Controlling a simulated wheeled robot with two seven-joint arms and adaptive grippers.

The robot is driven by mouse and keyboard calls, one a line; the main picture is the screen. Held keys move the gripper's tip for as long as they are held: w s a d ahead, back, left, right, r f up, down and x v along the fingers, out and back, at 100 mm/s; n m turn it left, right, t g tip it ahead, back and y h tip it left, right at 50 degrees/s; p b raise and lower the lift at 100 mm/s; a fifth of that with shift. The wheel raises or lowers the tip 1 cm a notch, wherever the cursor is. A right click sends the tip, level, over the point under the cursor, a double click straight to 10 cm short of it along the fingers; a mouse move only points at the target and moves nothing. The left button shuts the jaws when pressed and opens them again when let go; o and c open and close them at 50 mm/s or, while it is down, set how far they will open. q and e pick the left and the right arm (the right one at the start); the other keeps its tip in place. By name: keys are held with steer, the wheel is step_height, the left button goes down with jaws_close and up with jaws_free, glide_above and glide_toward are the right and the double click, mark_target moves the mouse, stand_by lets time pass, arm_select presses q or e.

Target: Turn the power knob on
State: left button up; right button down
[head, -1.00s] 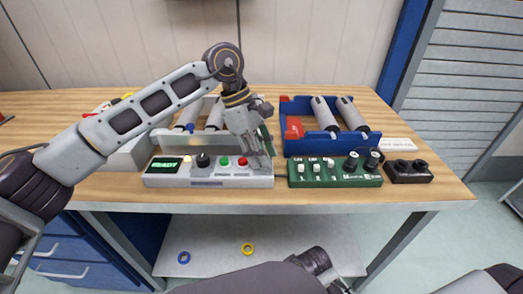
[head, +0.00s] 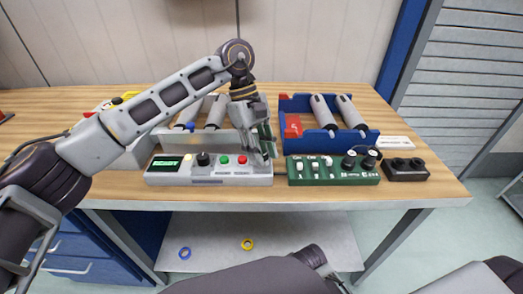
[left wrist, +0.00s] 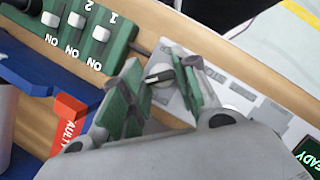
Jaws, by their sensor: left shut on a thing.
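The grey control panel (head: 210,179) lies along the table's front, with a green READY display, a black dial, a green button and a red button. My left gripper (head: 266,158) is at its right end and hides that part in the head view. In the left wrist view a small dark knob (left wrist: 157,77) on a pale plate sits between the green-padded fingers (left wrist: 160,92), which are shut on it. Its exact angle is hard to read. My right gripper is not in view.
A green switch box (head: 333,171) stands just right of the panel, with a black two-knob box (head: 405,170) beyond. Behind are a blue tray (head: 300,147) with grey cylinders and a red FAULTY label (left wrist: 69,122), and a grey tray (head: 172,141) with cylinders.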

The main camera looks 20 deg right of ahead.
arm_select(q)
steer(key=o, duration=0.7)
steer(key=shift+o, duration=0.2)
steer(key=v, duration=1.2)
steer(key=shift+r, duration=0.1)
